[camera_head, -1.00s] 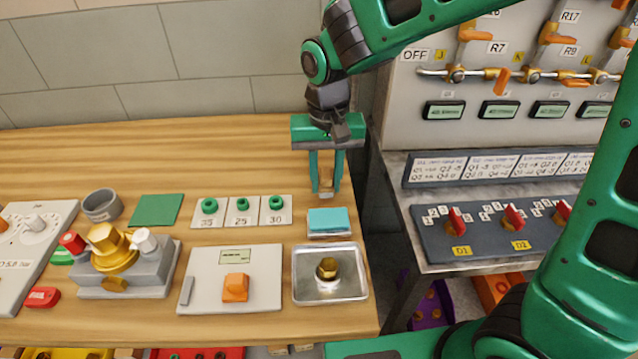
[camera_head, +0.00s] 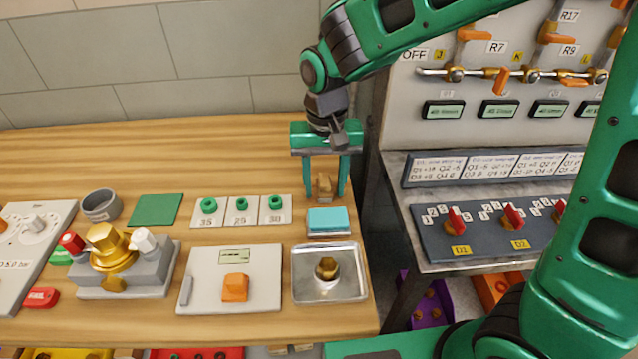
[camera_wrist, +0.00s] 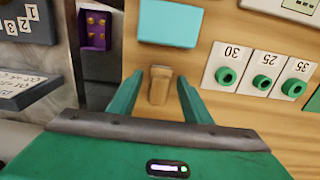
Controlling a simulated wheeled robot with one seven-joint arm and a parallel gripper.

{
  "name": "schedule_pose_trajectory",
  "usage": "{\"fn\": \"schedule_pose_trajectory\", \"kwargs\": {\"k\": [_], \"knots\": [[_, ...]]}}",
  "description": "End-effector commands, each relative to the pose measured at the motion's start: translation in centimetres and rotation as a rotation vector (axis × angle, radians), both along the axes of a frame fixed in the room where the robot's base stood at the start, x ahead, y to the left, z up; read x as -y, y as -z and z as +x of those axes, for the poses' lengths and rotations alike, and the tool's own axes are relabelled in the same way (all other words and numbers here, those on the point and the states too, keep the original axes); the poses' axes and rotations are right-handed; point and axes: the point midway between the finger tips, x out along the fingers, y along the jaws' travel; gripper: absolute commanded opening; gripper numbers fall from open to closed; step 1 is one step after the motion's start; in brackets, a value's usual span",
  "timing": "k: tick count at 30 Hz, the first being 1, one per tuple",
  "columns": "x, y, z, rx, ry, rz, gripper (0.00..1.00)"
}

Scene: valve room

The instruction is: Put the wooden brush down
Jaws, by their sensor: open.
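The wooden brush (camera_head: 324,186) stands on the bench between the fingers of my gripper (camera_head: 325,192), just behind the teal block. In the wrist view the brush (camera_wrist: 159,84) shows as a small tan-brown piece, with a gap on each side to the green fingers of my gripper (camera_wrist: 158,95). My gripper is open around the brush and points down. The lower end of the brush is hard to make out against the wood.
The teal block (camera_head: 327,220) lies just in front of the brush. White cards with green rings (camera_head: 241,208) lie to the left. A metal tray (camera_head: 352,290) with a brass nut is nearer. The bench's right edge is close. The rear left of the bench (camera_head: 120,160) is clear.

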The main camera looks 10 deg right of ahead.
Motion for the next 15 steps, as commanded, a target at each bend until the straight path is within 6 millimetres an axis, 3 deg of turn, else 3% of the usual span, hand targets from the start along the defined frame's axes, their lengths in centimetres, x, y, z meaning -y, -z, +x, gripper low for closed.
{"fn": "schedule_pose_trajectory", "kwargs": {"k": [15], "knots": [[0.0,-9.2,0.1,0.004,0.000,0.003,0.45]]}}
